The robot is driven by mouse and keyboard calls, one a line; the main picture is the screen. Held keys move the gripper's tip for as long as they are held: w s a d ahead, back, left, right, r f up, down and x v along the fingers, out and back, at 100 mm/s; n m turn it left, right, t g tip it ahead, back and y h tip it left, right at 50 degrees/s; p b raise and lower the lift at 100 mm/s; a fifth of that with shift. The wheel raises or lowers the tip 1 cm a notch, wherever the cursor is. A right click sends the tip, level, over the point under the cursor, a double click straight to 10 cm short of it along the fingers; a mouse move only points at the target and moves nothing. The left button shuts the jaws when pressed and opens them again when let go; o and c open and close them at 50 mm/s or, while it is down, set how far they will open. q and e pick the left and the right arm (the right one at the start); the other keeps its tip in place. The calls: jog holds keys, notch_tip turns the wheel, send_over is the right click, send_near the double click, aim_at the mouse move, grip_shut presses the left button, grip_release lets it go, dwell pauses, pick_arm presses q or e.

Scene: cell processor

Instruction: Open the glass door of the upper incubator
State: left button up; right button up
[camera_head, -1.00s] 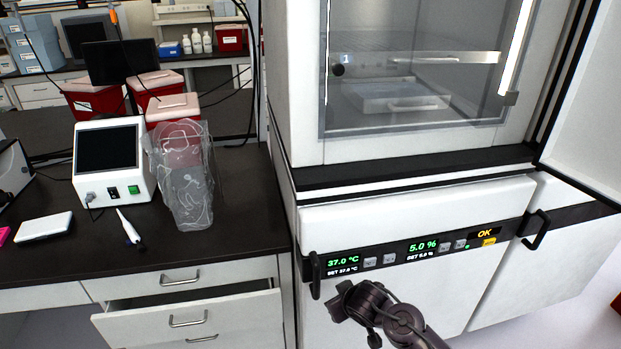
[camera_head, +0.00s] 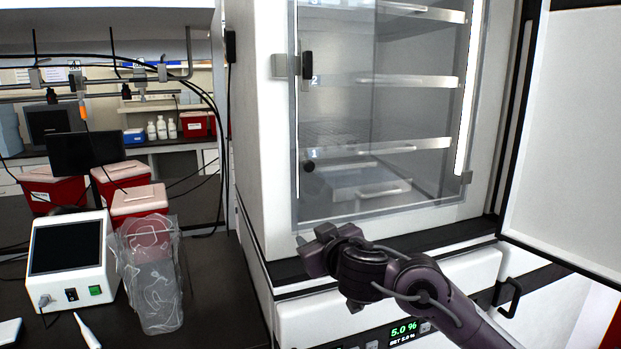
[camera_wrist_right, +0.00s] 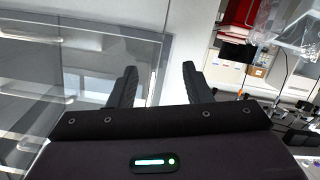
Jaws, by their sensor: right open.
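The upper incubator's glass door (camera_head: 385,190) lies across the front opening, with shelves showing behind it. It looks shut. A dark latch (camera_head: 307,65) sits at its upper left edge, and a round dark knob (camera_head: 308,166) shows low on its left side. My right gripper (camera_head: 304,252) is just below the door's lower left corner, apart from the latch and knob. In the right wrist view its two fingers (camera_wrist_right: 158,82) are spread with nothing between them, and the door's glass and frame (camera_wrist_right: 60,100) show to the left. My left gripper is not in view.
The white outer door (camera_head: 567,140) stands swung open at the right. A lower unit with a green display (camera_head: 403,331) is below. On the left bench are a white device (camera_head: 68,262), a clear bag (camera_head: 152,285) and red bins (camera_head: 122,180). Free space lies left of the incubator.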

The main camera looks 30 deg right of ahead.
aim_at(310, 167)
notch_tip(310, 167, up, 13)
jog(key=s+t, duration=0.2)
jog(key=shift+h, duration=0.3)
jog(key=x, duration=0.2)
jog(key=p+x, duration=0.1)
jog(key=x, duration=0.3)
jog(key=shift+d, duration=0.25)
jog(key=shift+p+x, duration=0.45)
jog(key=shift+x, duration=0.45)
jog(key=shift+f, duration=0.15)
grip_shut()
